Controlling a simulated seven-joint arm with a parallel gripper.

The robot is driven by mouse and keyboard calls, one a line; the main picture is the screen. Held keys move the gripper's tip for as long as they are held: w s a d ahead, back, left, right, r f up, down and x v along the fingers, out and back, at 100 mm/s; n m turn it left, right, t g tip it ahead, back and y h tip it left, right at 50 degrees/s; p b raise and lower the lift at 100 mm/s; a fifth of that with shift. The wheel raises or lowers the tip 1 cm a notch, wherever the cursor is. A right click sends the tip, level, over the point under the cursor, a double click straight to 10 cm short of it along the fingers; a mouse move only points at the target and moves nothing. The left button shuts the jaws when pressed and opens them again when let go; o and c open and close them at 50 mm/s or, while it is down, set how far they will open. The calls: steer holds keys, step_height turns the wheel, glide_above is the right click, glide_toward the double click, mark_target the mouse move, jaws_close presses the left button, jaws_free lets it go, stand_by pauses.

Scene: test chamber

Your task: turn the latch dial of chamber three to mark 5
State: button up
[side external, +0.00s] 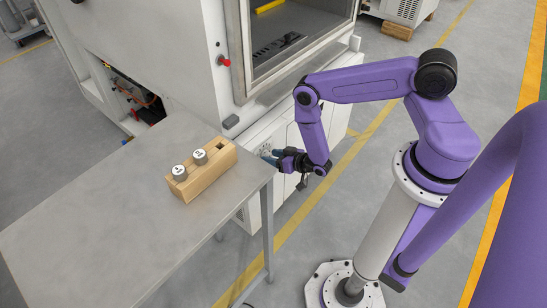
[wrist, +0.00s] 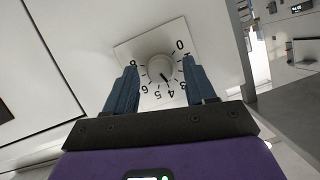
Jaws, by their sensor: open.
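The latch dial (wrist: 160,68) is a round light knob on a square white plate (wrist: 125,48) with black numbers around it, seen in the wrist view. A dark pointer line on the knob points roughly at mark 4; its exact setting is hard to read. Mark 5 (wrist: 158,94) is beside the 4. My gripper (wrist: 159,66) is open, with one blue finger on each side of the knob in the picture; I cannot tell if they touch it. In the side view my gripper (side external: 270,155) is low at the chamber's (side external: 145,45) front, and the dial is hidden.
A grey metal table (side external: 95,225) stands just left of my gripper in the side view. On it a wooden block (side external: 205,176) holds two metal weights (side external: 199,157). The floor to the right is mostly clear.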

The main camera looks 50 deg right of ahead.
jaws_close()
stand_by(0.3)
steer(key=shift+d+f+m+t+y, duration=0.1)
steer(key=shift+m+t+y, duration=0.1)
steer(key=shift+m+y, duration=0.9)
steer(key=shift+d+f+m+t+y, duration=0.15)
steer(key=shift+m+y, duration=0.45)
steer(key=shift+m, duration=0.9)
steer(key=shift+a, duration=0.1)
jaws_free()
